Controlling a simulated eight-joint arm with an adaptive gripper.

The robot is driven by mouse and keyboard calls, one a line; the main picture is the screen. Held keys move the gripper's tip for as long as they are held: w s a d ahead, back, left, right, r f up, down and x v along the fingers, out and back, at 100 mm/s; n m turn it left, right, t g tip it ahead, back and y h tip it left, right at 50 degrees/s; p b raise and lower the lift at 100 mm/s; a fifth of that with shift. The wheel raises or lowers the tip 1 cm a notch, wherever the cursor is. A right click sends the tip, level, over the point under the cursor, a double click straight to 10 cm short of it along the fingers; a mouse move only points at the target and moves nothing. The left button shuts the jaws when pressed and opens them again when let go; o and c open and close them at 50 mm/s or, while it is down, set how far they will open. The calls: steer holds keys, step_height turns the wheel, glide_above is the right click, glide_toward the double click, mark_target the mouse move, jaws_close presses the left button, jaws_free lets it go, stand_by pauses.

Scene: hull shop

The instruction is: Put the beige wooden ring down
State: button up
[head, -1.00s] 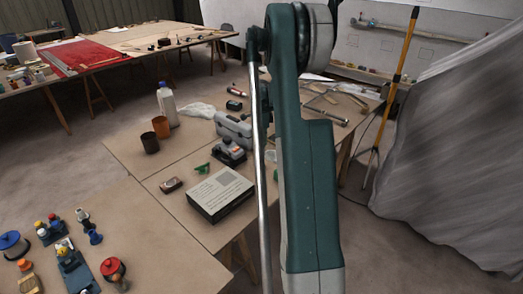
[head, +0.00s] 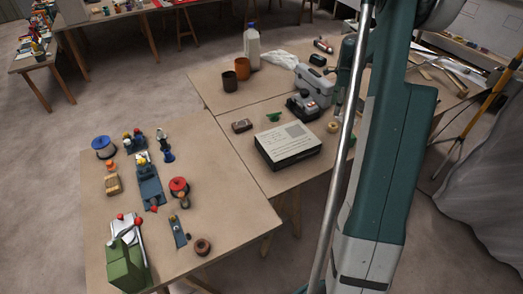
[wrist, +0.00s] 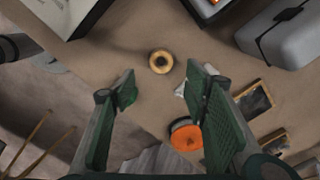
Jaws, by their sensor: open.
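The beige wooden ring (wrist: 160,62) lies flat on the table top in the wrist view, with bare table around it. It also shows in the head view (head: 332,127), close to the left side of my arm and right of the flat box. My gripper (wrist: 161,93) is open, with its two green-padded fingers spread apart and nothing between them. The ring appears just beyond the fingertips, roughly centred between them, and no finger touches it.
The flat printed box (head: 287,146) and a grey case (wrist: 285,32) stand near the ring. A round orange-topped thing (wrist: 187,137) is by the right finger. The near table holds clamps, spools and a brown ring (head: 202,247). A table edge runs below the gripper.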

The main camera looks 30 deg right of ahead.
steer(key=s+a+r+n+t, duration=0.15)
steer(key=a+r+n, duration=0.25)
steer(key=a+r, duration=0.5)
steer(key=s+a+r+n+t+h, duration=0.15)
steer(key=a+r+n, duration=0.25)
steer(key=a, duration=1)
steer(key=s+a+r+n, duration=0.2)
steer(key=a+r+n, duration=0.4)
steer(key=a, duration=0.5)
steer(key=s+a+n+t+y, duration=0.1)
steer(key=s+a+n+t, duration=0.3)
steer(key=s+a+n, duration=0.8)
steer(key=s+a, duration=0.9)
steer(key=a, duration=0.4)
steer(key=shift+n, duration=0.4)
